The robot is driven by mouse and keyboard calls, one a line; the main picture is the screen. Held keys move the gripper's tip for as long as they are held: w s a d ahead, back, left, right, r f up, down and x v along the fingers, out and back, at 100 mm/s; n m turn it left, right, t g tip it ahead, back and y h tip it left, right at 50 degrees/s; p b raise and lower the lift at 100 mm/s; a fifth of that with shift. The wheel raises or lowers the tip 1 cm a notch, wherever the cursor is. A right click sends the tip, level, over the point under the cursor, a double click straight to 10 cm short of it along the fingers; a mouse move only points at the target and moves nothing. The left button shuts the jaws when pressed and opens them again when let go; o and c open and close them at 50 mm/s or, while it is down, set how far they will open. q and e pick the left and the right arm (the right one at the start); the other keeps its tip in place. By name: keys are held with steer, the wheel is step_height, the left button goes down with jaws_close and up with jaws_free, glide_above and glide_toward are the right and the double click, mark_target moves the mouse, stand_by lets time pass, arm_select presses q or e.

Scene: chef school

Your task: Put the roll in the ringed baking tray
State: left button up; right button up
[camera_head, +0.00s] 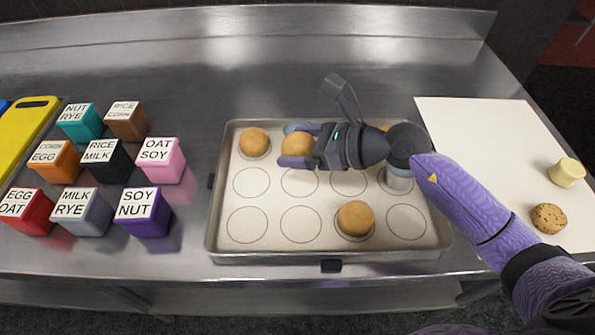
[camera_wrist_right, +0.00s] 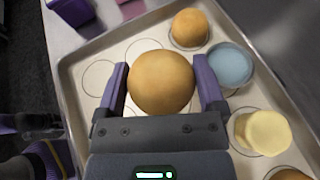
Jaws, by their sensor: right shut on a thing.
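My right gripper (camera_head: 298,145) is shut on a round golden-brown roll (camera_wrist_right: 161,82), one purple finger on each side. In the head view the held roll (camera_head: 295,147) is over the back left part of the ringed baking tray (camera_head: 214,215). I cannot tell whether it touches the tray. Another roll (camera_head: 254,142) sits in the back left ring, and one (camera_head: 355,218) sits in a front ring. A blue round piece (camera_wrist_right: 231,64) is beside the right finger in the wrist view. My left gripper is out of view.
Cream round pieces (camera_wrist_right: 266,132) lie on the tray near the gripper. Empty rings show in the tray's left and front parts. Labelled cubes (camera_head: 161,160) stand left of the tray. A white board (camera_head: 475,130) at right holds a cream cylinder (camera_head: 567,172) and speckled cookie (camera_head: 549,217).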

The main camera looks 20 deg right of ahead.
mark_target(300, 181)
step_height(300, 181, down, 7)
steer(key=b, duration=0.2)
steer(key=shift+d+f+b, duration=0.1)
steer(key=shift+b, duration=0.2)
steer(key=o, duration=1)
steer(key=shift+f, duration=0.1)
steer(key=shift+c, duration=0.2)
steer(key=shift+s+r, duration=0.1)
steer(key=shift+r, duration=0.2)
steer(key=p+v, duration=0.1)
steer(key=v, duration=1)
steer(key=shift+s+f, duration=0.1)
steer(key=shift+f, duration=0.05)
steer(key=shift+s+d+r, duration=0.2)
steer(key=shift+d, duration=0.15)
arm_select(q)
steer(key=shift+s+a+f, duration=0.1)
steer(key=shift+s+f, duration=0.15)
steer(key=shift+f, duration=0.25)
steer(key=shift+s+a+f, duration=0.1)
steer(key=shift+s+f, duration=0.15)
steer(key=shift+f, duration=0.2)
